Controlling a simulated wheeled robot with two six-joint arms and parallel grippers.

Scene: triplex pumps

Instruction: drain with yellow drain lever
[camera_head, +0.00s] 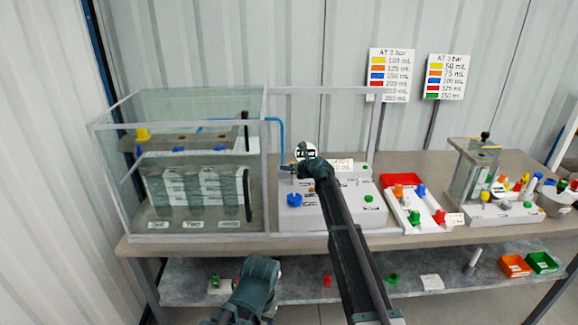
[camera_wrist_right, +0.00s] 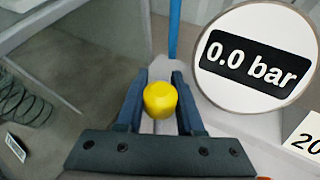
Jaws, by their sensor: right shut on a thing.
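The yellow drain lever (camera_wrist_right: 160,98) shows in the right wrist view as a rounded yellow knob. It sits between the two fingers of my right gripper (camera_wrist_right: 158,108), which is shut on it. In the head view my right gripper (camera_head: 292,168) is at the left back of the white pump base (camera_head: 330,210); the lever itself is hidden there. A round gauge (camera_wrist_right: 258,58) close to the right of the lever reads 0.0 bar; it also shows in the head view (camera_head: 305,150). My left gripper is not visible.
A glass-walled cabinet (camera_head: 108,185) stands left of the pump base. A blue tube (camera_wrist_right: 174,30) rises behind the lever. A blue knob (camera_head: 294,200) is at the base's front left. A white tray (camera_head: 405,222) with red and green parts lies to the right.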

